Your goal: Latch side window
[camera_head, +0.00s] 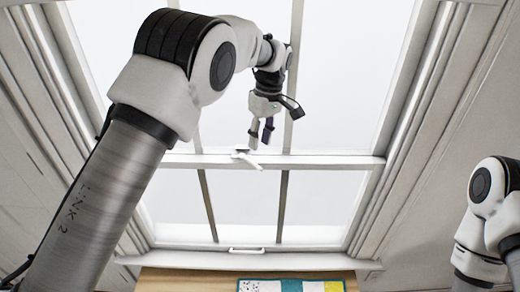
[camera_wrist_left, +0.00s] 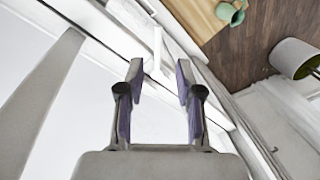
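The side window (camera_head: 330,160) fills the middle of the head view, with its upper and lower sashes meeting at a white horizontal rail. A small white latch (camera_head: 246,159) with a slanted lever sits on this rail. My left gripper (camera_head: 261,134) points down just above the latch and appears apart from it. In the left wrist view its two fingers (camera_wrist_left: 159,72) are spread with nothing between them. A white lever-like piece (camera_wrist_left: 157,47) shows beyond the fingertips. My right arm is at the right edge of the head view, and its gripper is out of view.
A lower handle (camera_head: 247,250) is on the bottom sash rail. The left wrist view shows a green vase (camera_wrist_left: 230,13) and a lamp shade (camera_wrist_left: 292,58) over a wooden floor.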

